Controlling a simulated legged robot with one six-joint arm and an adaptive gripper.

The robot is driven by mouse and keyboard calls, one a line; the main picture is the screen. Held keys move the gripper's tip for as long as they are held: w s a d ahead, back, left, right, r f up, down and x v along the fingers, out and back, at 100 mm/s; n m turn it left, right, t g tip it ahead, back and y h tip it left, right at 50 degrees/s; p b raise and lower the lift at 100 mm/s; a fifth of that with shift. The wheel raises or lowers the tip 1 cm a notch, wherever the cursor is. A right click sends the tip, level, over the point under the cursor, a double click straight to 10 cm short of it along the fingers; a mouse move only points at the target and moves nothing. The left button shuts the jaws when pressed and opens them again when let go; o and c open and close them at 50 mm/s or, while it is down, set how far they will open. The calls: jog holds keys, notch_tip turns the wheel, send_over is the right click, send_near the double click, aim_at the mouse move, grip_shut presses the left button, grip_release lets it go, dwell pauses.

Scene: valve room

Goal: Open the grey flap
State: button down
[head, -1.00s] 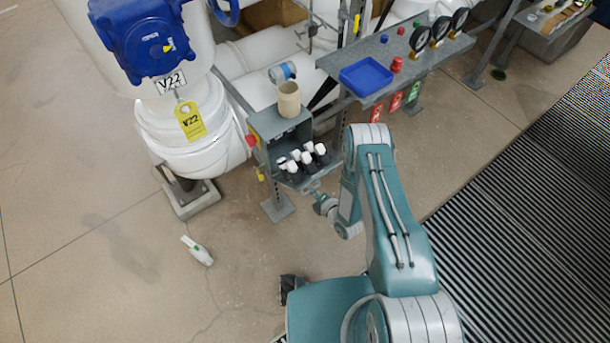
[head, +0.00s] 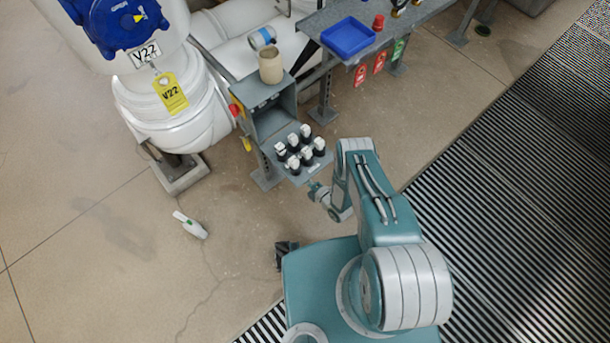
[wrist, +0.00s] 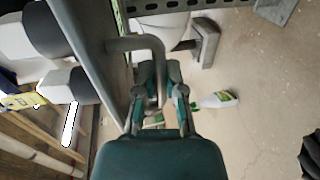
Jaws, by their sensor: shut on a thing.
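The grey flap (head: 296,174) is a flat panel that stands out from the lower front of the open grey box (head: 270,122) in the head view. Several black pieces with white tops (head: 303,150) sit on it. In the wrist view the flap's edge (wrist: 88,50) runs along the left, with a bent grey bar handle (wrist: 136,43) on it. My gripper (wrist: 160,78) is shut on this handle, with the bar between its fingers. In the head view the gripper (head: 314,190) is small, at the flap's front edge, and its fingers are hard to make out.
A beige cup (head: 270,66) stands on the box. A blue tray (head: 348,38) lies on the grey bench to the right. A white pipe with a blue valve (head: 118,22) is at left. A white bottle (head: 190,225) lies on otherwise clear floor.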

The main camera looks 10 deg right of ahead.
jog(key=shift+f, duration=0.2)
dwell(0.3)
jog(key=c, duration=0.7)
grip_release()
jog(key=v, duration=0.7)
jog(key=shift+s+d, duration=0.15)
jog(key=shift+s, duration=0.05)
